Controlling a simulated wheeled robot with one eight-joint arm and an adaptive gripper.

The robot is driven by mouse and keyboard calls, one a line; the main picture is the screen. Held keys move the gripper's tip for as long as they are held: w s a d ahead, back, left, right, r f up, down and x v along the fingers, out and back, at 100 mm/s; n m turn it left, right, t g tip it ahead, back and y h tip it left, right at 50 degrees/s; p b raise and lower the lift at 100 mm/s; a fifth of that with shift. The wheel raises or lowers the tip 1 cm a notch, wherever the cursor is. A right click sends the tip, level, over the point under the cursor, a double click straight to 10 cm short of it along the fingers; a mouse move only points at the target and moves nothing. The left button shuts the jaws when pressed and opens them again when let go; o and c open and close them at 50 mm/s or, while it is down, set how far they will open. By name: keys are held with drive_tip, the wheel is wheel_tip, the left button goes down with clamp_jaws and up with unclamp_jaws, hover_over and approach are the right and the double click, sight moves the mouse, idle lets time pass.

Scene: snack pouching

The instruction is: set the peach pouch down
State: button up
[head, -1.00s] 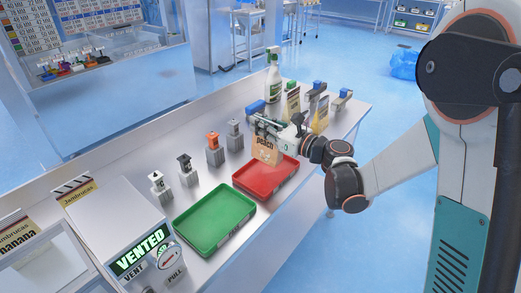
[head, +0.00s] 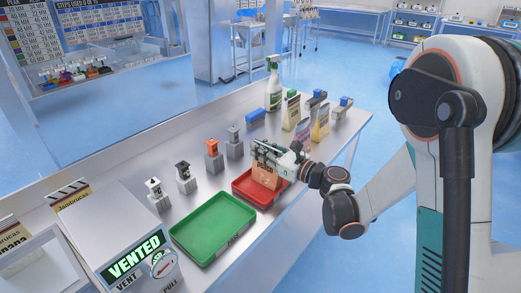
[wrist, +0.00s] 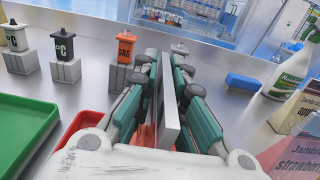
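The peach pouch (head: 264,174) is orange-brown and upright. My gripper (head: 268,152) is above it, with its fingers closed around its top. The pouch is over the red tray (head: 243,190) in the head view; I cannot tell whether its bottom touches the tray floor. In the wrist view, my gripper's teal fingers (wrist: 168,105) press from both sides on a thin grey upright edge, and the pouch's face is mostly hidden. The red tray shows there at the lower left (wrist: 82,123).
A green tray (head: 213,229) lies left of the red one. Several stamp-like blocks, including an orange-topped one (head: 213,150), stand behind the trays.

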drive_tip(key=shift+o, duration=0.8)
drive_tip(key=shift+r, duration=0.1)
